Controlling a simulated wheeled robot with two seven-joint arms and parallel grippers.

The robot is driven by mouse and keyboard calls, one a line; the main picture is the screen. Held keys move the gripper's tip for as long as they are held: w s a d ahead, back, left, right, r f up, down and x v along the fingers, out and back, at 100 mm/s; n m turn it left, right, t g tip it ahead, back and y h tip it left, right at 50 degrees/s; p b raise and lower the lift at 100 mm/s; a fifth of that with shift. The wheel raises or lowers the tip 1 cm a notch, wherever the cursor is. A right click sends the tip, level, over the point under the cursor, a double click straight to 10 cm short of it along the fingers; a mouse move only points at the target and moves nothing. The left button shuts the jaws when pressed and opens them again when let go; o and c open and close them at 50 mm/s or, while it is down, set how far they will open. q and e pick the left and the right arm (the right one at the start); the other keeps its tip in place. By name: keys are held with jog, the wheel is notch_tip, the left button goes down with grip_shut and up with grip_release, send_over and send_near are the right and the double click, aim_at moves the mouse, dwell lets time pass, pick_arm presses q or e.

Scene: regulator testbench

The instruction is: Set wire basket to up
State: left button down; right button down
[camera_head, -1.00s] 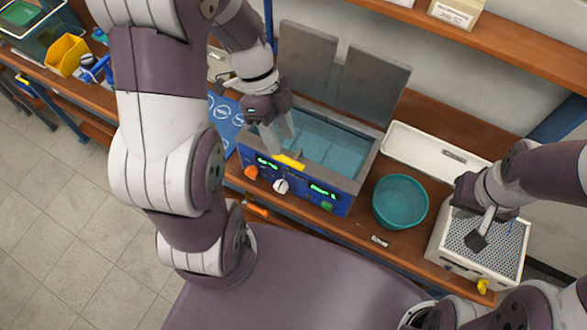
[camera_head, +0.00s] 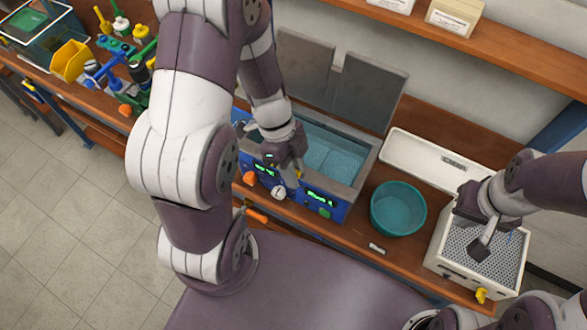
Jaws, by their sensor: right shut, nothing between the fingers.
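The blue bath unit (camera_head: 335,203) stands on the bench with its grey lids raised. Inside its basin I see the mesh of the wire basket (camera_head: 343,163), low in the basin. My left gripper (camera_head: 297,174) is at the unit's front rim, over the place of the basket's yellow handle. Only a speck of yellow shows beside the fingers; the gripper hides the rest. I cannot tell whether the fingers are open or around the handle. My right gripper (camera_head: 480,250) is shut and empty, above the perforated top of a white box (camera_head: 451,262).
A teal bowl (camera_head: 398,209) stands between the bath unit and the white box. A white tray (camera_head: 432,160) lies behind the bowl. A shelf (camera_head: 500,45) runs above the bench. Bottles and a yellow bin (camera_head: 70,61) stand at the far left.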

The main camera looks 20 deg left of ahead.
pick_arm(q)
notch_tip(320, 180, up, 7)
jog(key=p, duration=0.2)
jog(key=shift+p, duration=0.4)
jog(key=shift+w, duration=0.25)
jog(key=c, duration=1.1)
grip_release()
jog(key=shift+s+a, duration=0.1)
jog(key=shift+s, duration=0.05)
jog(key=shift+a+r, duration=0.15)
jog(key=p+v, duration=0.8)
jog(key=v, duration=0.4)
jog(key=shift+r, duration=0.15)
